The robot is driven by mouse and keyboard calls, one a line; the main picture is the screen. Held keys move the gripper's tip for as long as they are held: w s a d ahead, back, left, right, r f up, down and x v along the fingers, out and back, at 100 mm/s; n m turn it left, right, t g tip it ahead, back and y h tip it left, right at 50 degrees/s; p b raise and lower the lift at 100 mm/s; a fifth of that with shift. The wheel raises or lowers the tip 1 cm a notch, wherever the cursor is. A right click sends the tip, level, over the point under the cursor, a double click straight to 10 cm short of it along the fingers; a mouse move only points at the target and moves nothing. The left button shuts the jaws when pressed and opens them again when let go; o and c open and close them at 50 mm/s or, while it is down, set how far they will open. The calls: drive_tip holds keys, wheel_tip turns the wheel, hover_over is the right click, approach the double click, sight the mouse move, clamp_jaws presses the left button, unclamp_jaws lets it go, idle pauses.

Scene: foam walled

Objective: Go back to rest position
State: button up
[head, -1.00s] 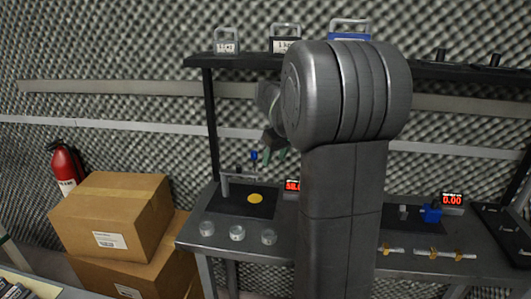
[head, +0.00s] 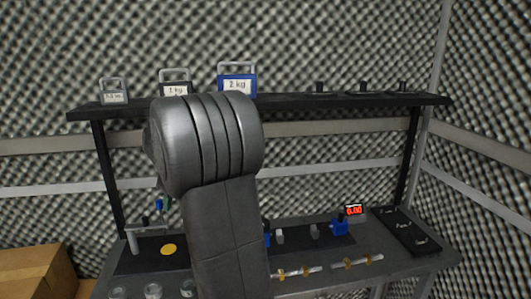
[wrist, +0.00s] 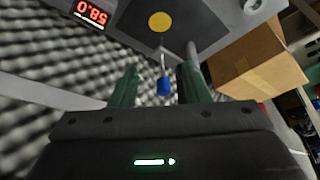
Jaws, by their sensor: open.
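My gripper (wrist: 158,78) shows in the wrist view with its two green fingers spread apart and nothing held. A small blue piece (wrist: 163,87) on a thin metal hook appears between the fingers in that picture, beyond them; I cannot tell the distance. The blue piece also shows in the head view (head: 159,204) by the grey stand (head: 133,240). In the head view my grey arm stands in front of the bench and hides my gripper.
The bench (head: 425,262) carries a yellow disc (head: 168,249), glass jars (head: 153,291), blue clamps (head: 340,227) and a red display (head: 355,211). A shelf (head: 290,107) above holds labelled weights (head: 237,82). A cardboard box (head: 35,272) stands at left.

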sight(159, 201)
drive_tip(key=w+a, duration=0.1)
drive_tip(key=a, duration=0.1)
drive_tip(key=w+a+p, duration=0.1)
drive_tip(key=a, duration=0.1)
drive_tip(key=w+a, duration=0.1)
drive_tip(key=a, duration=0.1)
drive_tip(key=shift+w+a+p, duration=0.15)
drive_tip(key=shift+w+p, duration=0.15)
drive_tip(key=shift+w, duration=0.1)
drive_tip(key=shift+p+x, duration=0.3)
drive_tip(key=shift+x, duration=0.8)
drive_tip(key=shift+w+a+f, duration=0.1)
drive_tip(key=shift+a+f, duration=0.1)
drive_tip(key=shift+f, duration=0.5)
drive_tip(key=shift+r, duration=0.1)
